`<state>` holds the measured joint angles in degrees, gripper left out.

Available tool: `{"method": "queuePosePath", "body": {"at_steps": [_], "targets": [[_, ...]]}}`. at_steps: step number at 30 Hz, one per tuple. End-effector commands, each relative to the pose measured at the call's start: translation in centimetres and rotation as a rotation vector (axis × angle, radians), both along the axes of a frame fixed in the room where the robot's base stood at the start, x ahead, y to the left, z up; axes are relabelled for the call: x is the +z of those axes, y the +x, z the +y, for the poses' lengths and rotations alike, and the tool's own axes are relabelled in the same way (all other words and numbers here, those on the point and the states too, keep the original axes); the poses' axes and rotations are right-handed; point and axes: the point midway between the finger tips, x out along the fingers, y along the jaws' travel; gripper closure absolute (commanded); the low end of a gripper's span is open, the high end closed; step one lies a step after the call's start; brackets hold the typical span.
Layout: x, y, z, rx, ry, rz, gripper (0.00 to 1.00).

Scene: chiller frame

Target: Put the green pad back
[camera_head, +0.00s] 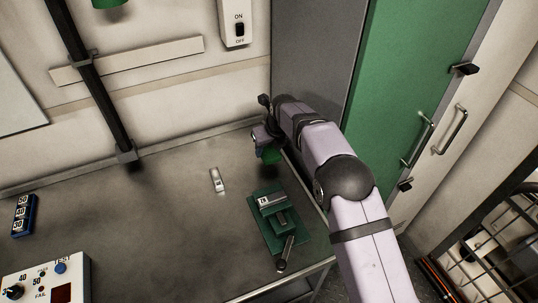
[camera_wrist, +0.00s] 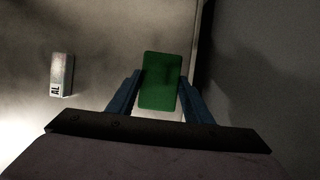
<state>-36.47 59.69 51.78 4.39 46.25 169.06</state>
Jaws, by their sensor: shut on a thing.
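The green pad (camera_wrist: 161,80) is a flat green rectangle held between the two blue fingers of my gripper (camera_wrist: 160,97) in the wrist view. In the head view, the pad (camera_head: 271,155) is a small dark green patch below my gripper (camera_head: 262,150), near the back right of the bench. My gripper is shut on the pad. It appears to be above the bench top, but the height is hard to tell. My arm hides part of the bench's right edge.
A green vise-like fixture (camera_head: 262,228) holding a grey block stands near the bench's right side. A small silver block (camera_head: 217,180), marked AL in the wrist view (camera_wrist: 62,75), lies on the bench. A blue numbered block (camera_head: 24,215) and a control box (camera_head: 45,280) are at left.

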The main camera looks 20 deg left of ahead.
Motion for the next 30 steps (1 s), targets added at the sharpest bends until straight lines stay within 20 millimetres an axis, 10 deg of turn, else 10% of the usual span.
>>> {"method": "queuePosePath", "body": {"at_steps": [30], "targets": [[-4.8, -0.1, -0.1, 0.000, -0.003, 0.003, 0.75]]}}
